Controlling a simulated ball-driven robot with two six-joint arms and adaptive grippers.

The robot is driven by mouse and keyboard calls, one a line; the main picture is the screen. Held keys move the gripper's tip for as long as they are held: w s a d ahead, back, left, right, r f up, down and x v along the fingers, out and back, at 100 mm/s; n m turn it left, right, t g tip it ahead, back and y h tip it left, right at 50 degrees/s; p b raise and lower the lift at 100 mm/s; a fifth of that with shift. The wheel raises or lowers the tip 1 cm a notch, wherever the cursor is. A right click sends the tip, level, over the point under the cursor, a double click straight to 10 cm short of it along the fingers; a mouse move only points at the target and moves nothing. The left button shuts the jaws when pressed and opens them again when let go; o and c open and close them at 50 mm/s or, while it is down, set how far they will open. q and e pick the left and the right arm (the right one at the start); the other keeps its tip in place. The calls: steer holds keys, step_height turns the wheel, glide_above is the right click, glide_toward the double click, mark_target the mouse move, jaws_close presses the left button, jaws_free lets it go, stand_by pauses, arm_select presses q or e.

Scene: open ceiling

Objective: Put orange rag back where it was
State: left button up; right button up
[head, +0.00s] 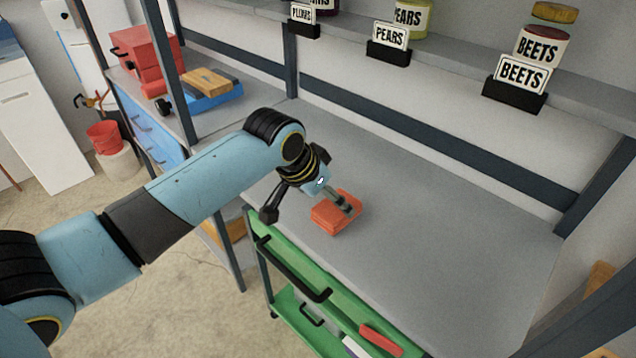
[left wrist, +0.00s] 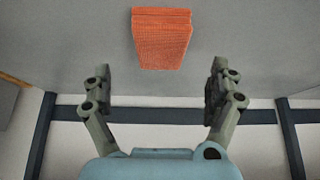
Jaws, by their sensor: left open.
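The orange rag (head: 334,214) is a folded block lying on the grey worktop, near its front edge. My left gripper (head: 350,206) is over the rag in the head view and covers part of it. In the left wrist view the rag (left wrist: 161,38) shows at the top, beyond the two fingers. The fingers of my left gripper (left wrist: 160,80) are spread wide with nothing between them. The rag is apart from the fingertips there. My right gripper is in neither view.
The grey worktop (head: 450,230) is clear to the right of the rag. A shelf (head: 440,75) with labelled cans runs along the back. A green cart (head: 330,315) stands at the worktop's front edge. A red toolbox (head: 145,55) stands at the far left.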

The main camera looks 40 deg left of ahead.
arm_select(q)
steer(key=v, duration=0.5)
steer(key=shift+r, duration=0.15)
steer(key=s+d+r+g+y, duration=0.1)
steer(key=s+d+r, duration=0.15)
steer(key=s, duration=0.75)
steer(key=s+d+r+g, duration=0.1)
steer(key=s+r, duration=0.2)
steer(key=s, duration=0.7)
step_height(320, 180, down, 38)
steer(key=s+a+g+b, duration=0.2)
steer(key=b, duration=0.9)
steer(key=s+f+b, duration=0.4)
steer(key=s+f, duration=0.5)
steer(key=f, duration=0.3)
steer(key=s+a+f+g+b, duration=0.1)
steer(key=s+f+b, duration=0.3)
steer(key=s+f, duration=0.5)
step_height(320, 180, down, 3)
steer(key=shift+s+a+f+n+b, duration=0.15)
steer(key=shift+s+f+n+b, duration=0.05)
steer(key=shift+s+n+b, duration=0.15)
